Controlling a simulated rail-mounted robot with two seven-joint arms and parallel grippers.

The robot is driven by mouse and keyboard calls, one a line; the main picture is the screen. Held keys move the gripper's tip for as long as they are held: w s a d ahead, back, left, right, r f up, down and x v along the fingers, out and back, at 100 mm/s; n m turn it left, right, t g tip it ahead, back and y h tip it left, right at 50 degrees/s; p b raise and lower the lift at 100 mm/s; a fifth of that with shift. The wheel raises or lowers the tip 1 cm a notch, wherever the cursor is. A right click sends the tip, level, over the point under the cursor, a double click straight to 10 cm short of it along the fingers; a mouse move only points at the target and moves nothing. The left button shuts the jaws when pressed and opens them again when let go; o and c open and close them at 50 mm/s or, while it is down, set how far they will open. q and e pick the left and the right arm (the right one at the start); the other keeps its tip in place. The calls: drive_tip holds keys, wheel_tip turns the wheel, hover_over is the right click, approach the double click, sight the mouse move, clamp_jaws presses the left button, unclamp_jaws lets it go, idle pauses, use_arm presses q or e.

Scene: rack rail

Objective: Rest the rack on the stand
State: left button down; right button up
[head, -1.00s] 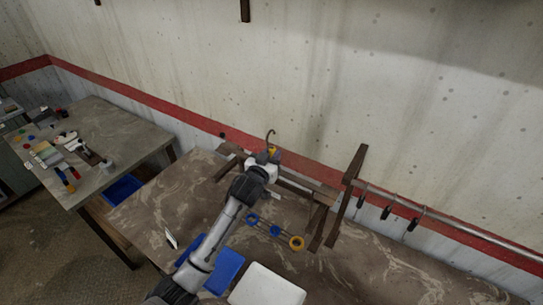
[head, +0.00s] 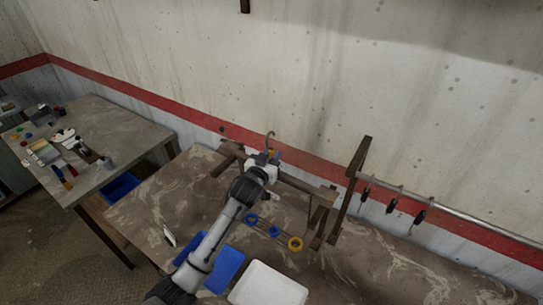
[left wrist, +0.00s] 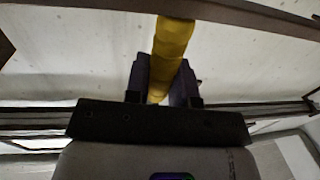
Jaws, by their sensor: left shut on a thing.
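My left gripper (head: 268,160) is shut on a yellow grip (head: 273,154), with a grey hook (head: 270,137) rising above it. In the left wrist view the yellow grip (left wrist: 171,48) stands between the two dark fingers. I take the held piece for the rack; the gripper hides much of it. Blue rings and a yellow ring (head: 295,244) show in a row below and right of the gripper; I cannot tell whether they join the held piece. The brown wooden stand (head: 308,187) is on the table, behind and to the right of the gripper. I cannot tell whether they touch.
A metal rail (head: 450,225) with black clips runs along the wall at right, by a wooden bracket (head: 357,166). A white tray (head: 268,284) and a blue tray (head: 222,272) are at the front. A cluttered side table (head: 115,125) stands at left.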

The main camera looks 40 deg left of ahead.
use_arm(q)
drive_tip(key=shift+f+b, duration=0.75)
drive_tip(key=shift+f, duration=0.15)
drive_tip(key=shift+f+b, duration=0.6)
drive_tip(key=shift+f, duration=0.6)
drive_tip(key=c, duration=1.1)
unclamp_jaws()
drive_tip(key=shift+o, duration=1.1)
drive_tip(key=shift+f, duration=0.2)
drive_tip(key=b+v, duration=0.2)
drive_tip(key=v, duration=1.1)
drive_tip(key=shift+s, duration=0.4)
